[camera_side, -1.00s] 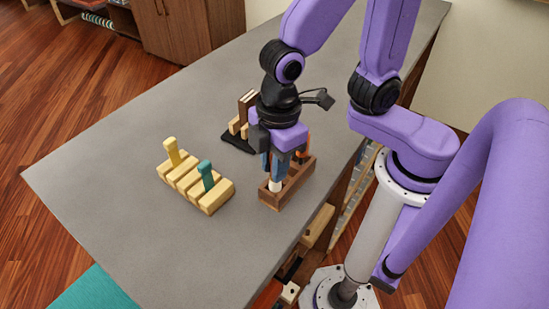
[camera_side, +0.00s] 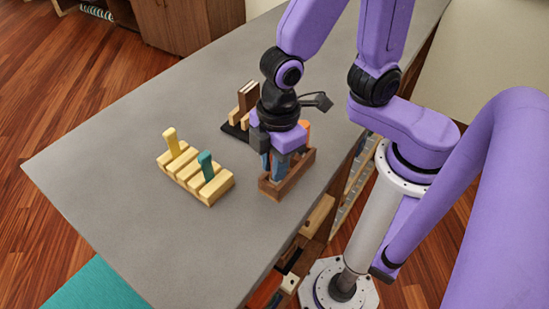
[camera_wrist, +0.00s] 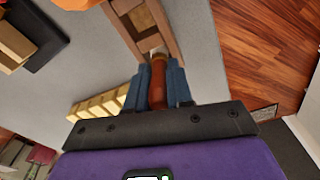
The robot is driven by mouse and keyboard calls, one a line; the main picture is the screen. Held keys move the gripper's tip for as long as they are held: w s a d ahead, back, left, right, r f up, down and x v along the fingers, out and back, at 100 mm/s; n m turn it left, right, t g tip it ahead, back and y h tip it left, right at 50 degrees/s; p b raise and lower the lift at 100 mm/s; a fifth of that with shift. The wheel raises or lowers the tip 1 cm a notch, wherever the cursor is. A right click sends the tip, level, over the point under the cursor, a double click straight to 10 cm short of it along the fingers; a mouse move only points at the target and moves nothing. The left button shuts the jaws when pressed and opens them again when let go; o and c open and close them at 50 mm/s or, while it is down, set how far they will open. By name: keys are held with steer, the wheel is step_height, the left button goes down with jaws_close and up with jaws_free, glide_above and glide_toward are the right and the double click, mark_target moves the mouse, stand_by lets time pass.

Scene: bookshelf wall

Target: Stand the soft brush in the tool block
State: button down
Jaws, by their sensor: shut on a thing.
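The soft brush (camera_wrist: 157,82) has a reddish-brown handle in the wrist view, with a pale end beyond it. My gripper (camera_side: 277,168) is shut on it, with blue fingers on both sides (camera_wrist: 156,75). The brown wooden holder, seemingly the tool block (camera_side: 296,181), has open compartments and also shows in the wrist view (camera_wrist: 172,35). My fingers and the brush are upright at its near-left end. The brush's lower end is hidden in the side view, so I cannot tell whether it touches the bottom.
An orange object (camera_side: 305,126) shows behind my gripper, at the holder's far end. A pale slatted rack (camera_side: 208,188) with yellow and teal upright pieces stands to the left. A black-based stand with brown books (camera_side: 246,97) is behind. The grey counter (camera_side: 120,170) is clear at left.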

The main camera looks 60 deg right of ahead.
steer(key=shift+f, duration=0.15)
steer(key=c, duration=0.5)
jaws_free()
steer(key=shift+r, duration=3.5)
steer(key=shift+d, duration=0.1)
